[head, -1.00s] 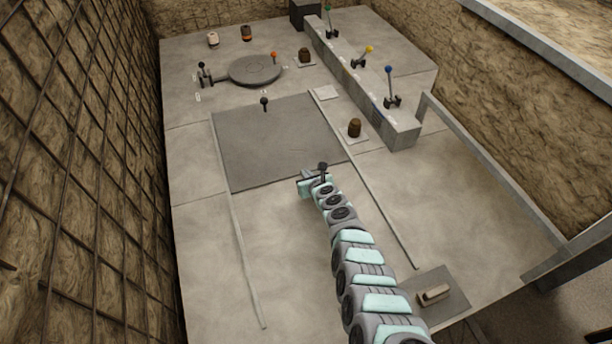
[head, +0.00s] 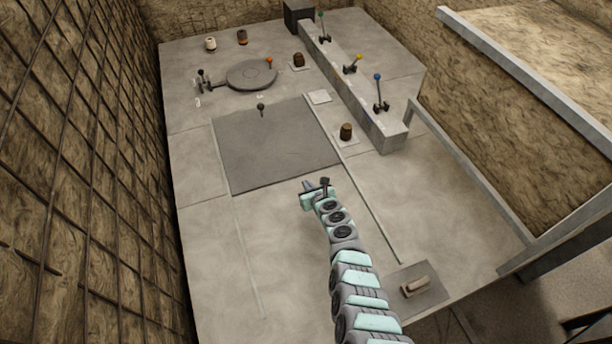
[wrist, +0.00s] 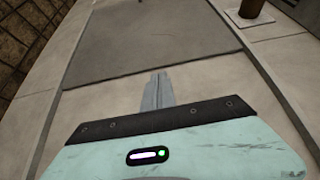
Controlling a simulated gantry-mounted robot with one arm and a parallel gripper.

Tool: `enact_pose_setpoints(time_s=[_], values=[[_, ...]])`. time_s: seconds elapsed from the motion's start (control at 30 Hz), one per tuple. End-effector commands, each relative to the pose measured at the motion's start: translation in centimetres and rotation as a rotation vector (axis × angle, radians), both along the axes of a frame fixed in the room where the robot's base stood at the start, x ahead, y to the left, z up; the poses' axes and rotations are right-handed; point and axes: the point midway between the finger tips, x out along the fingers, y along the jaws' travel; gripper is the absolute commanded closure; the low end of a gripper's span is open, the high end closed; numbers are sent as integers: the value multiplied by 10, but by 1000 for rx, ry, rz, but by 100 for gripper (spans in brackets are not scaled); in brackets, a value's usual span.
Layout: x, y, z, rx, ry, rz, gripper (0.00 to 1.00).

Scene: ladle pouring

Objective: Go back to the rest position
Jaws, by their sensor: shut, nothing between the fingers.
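My gripper (head: 306,186) is at the end of my teal and grey arm, over the pale floor just in front of the dark grey square plate (head: 275,150). In the wrist view its two fingers (wrist: 158,88) are together with nothing between them. The dark plate (wrist: 150,45) lies ahead of the fingertips there. The gripper appears apart from every object around it.
A low block with green, yellow and blue levers (head: 378,92) runs along the right. A round grey disc (head: 252,75) and dark brown pots (head: 346,132) stand farther back. A small pad with a block (head: 415,287) lies front right. Rough walls border the floor.

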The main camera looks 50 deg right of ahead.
Motion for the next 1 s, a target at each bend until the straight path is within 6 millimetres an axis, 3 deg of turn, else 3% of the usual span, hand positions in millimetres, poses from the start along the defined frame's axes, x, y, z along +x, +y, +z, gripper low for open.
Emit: enact_pose_setpoints(time_s=[0.03, 0.17, 0.47, 0.57, 0.67, 0.77, 0.87, 1.0], values=[[-3, 4, 9, 2, 0, 0, 100], [-8, 8, 10, 3, 1, 2, 100], [-8, 10, 8, -8, 7, 6, 100], [-6, 18, 2, -94, 57, 22, 100], [-6, 32, -6, -304, 178, 53, 100], [-10, 52, 2, -630, 347, 96, 100], [-14, 79, 34, -998, 512, 124, 100], [-23, 139, 109, -1518, 695, 98, 100]])
